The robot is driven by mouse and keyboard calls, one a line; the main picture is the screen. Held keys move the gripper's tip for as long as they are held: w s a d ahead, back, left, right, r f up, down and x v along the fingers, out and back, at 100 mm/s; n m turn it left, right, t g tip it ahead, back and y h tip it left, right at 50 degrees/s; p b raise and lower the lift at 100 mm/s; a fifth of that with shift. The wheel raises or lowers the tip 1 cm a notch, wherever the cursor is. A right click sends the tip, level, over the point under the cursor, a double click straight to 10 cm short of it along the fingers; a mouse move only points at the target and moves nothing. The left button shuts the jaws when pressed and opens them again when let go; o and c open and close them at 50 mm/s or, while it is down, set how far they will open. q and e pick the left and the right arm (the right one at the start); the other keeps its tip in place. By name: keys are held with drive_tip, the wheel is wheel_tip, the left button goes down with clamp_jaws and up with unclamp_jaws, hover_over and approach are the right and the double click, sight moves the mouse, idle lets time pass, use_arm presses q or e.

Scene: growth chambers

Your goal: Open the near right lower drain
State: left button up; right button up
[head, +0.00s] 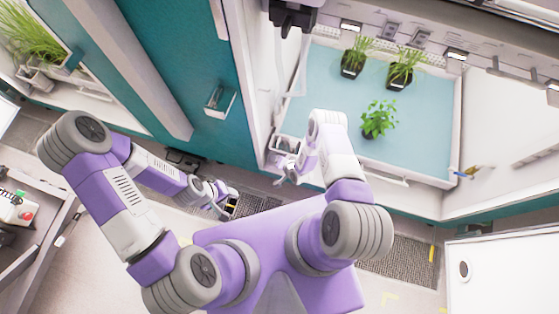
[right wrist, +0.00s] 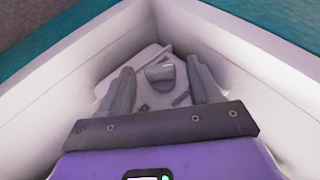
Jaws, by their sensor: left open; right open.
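The right wrist view looks down into a pale, white-walled corner recess (right wrist: 75,65). My right gripper (right wrist: 162,88) is open there, one grey finger on each side. A small grey fitting (right wrist: 160,72) shows between and beyond the fingertips; I cannot tell whether it is the drain, or whether the fingers touch it. In the head view my right gripper (head: 284,168) is small, beside a little open box (head: 288,144) at the chamber's front left corner. My left gripper (head: 230,207) is open and empty, low over the floor in front of the teal wall.
The chamber's blue tray (head: 425,140) holds several green potted plants (head: 380,118). A small yellow and blue fitting (head: 468,173) sits on its right side. A white cabinet (head: 505,275) is at lower right, shelving (head: 30,225) at left.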

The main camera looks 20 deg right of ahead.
drive_tip(key=shift+c, duration=0.2)
drive_tip(key=c, duration=1)
drive_tip(key=shift+s+d, duration=0.1)
drive_tip(key=shift+d+f+m+t+y, duration=0.1)
drive_tip(key=shift+f+m+t+y, duration=0.15)
drive_tip(key=shift+t+y, duration=0.5)
drive_tip(key=shift+s+f+m+t+y, duration=0.15)
drive_tip(key=shift+m+t+y, duration=0.2)
drive_tip(key=shift+t+y, duration=0.45)
drive_tip(key=shift+f+m+t+y, duration=0.1)
drive_tip(key=shift+m+t+y, duration=0.2)
drive_tip(key=shift+t+y, duration=0.4)
drive_tip(key=shift+d+y, duration=0.1)
drive_tip(key=shift+y, duration=0.15)
drive_tip(key=o, duration=1)
